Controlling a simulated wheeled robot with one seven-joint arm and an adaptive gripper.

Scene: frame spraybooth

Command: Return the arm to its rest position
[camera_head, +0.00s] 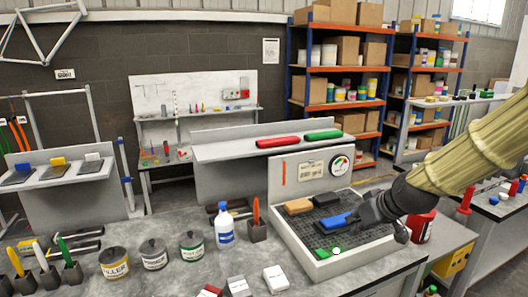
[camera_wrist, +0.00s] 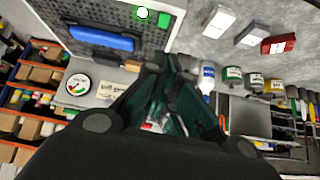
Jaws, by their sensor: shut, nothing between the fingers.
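My arm comes in from the right in the head view, in a pale ribbed sleeve. My gripper (camera_head: 364,213) is dark, shut and empty, and hangs over the right part of a shallow pale tray (camera_head: 345,262) with a dark perforated bed. In the wrist view my gripper (camera_wrist: 160,68) has its fingers together with nothing between them. A blue block (camera_head: 333,223) lies on the tray bed, partly overlapped by the gripper in the head view. The wrist view shows the blue block (camera_wrist: 100,39) apart from the fingers.
An orange-brown block (camera_head: 298,207) lies at the tray's back left. A gauge (camera_head: 339,165) is on the upright panel behind. Left of the tray stand a white-and-blue bottle (camera_head: 225,225) and several labelled tins (camera_head: 153,255). A red canister (camera_head: 421,227) is beside my wrist.

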